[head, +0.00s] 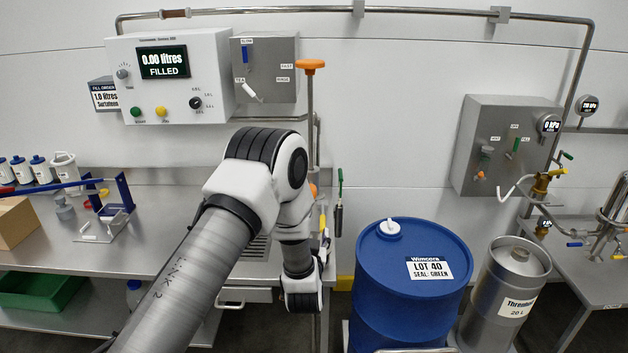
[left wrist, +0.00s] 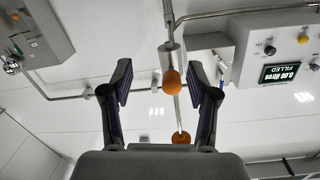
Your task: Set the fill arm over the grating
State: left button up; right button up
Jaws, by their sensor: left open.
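The fill arm appears to be the upright metal post (head: 311,110) with an orange cap (head: 310,66) right of the control box. Its lower part is hidden behind my left arm. A slotted grating (head: 256,249) shows partly in the bench top, behind my arm. My left gripper (head: 325,242) is beyond my wrist, its fingers mostly hidden. In the left wrist view my left gripper (left wrist: 163,90) is open. An orange ball knob (left wrist: 172,82) appears between its fingers; contact is not visible. An orange cap (left wrist: 181,137) shows lower there. My right gripper is not in view.
A blue drum (head: 400,300) and a steel canister (head: 505,290) stand right of my gripper. A green-handled tool (head: 339,200) hangs close by. The control box (head: 170,80) reads 0.00 litres, FILLED. A blue stand (head: 118,200) is on the bench at left.

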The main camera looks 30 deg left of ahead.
pick_arm(q)
notch_tip(320, 180, up, 7)
jog(key=w+a+p, duration=0.1)
jog(key=a+p, duration=0.1)
jog(key=shift+n+t+y, duration=0.3)
jog(key=shift+n, duration=0.1)
jog(key=x, duration=0.3)
jog(key=p+x, duration=0.1)
jog(key=x, duration=0.2)
jog(key=shift+w+d+f, duration=0.15)
jog(key=shift+w+f, duration=0.1)
jog(key=shift+w, duration=0.3)
jog(key=shift+w+a, duration=0.15)
jog(key=shift+a, duration=0.15)
grip_shut()
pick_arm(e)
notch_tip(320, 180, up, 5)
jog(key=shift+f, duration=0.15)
